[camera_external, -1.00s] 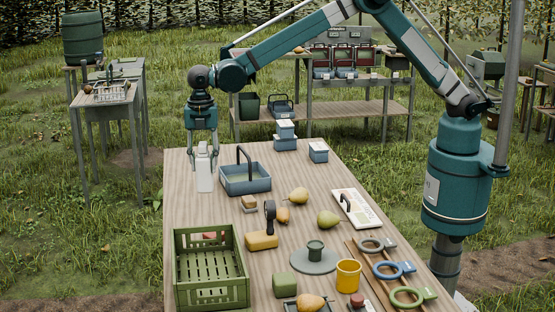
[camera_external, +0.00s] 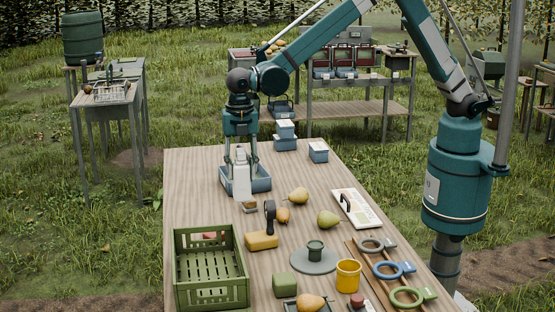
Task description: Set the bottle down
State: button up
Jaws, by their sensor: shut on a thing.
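The white spray bottle (camera_external: 241,178) is upright in my gripper (camera_external: 241,152), which is shut around its upper part. The bottle is in front of the blue tote (camera_external: 262,183) in the picture and hides the tote's left part. I cannot tell from this angle whether the bottle is over the tote or inside it, or whether its base touches anything. My gripper hides most of the tote's handle.
A green crate (camera_external: 211,268) stands at the front left, and pears (camera_external: 298,195) lie to the right. Small blue boxes (camera_external: 285,136) stand behind. The table's left far area (camera_external: 190,180) is clear.

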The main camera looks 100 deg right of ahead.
aim_at(242, 197)
jog(key=shift+f, duration=0.1)
jog(key=shift+f, duration=3)
jog(key=shift+f, duration=0.15)
jog(key=shift+f, duration=1.75)
jog(key=shift+f+b, duration=0.1)
jog(key=shift+b, duration=0.2)
jog(key=o, duration=1.1)
jog(key=shift+o, duration=0.4)
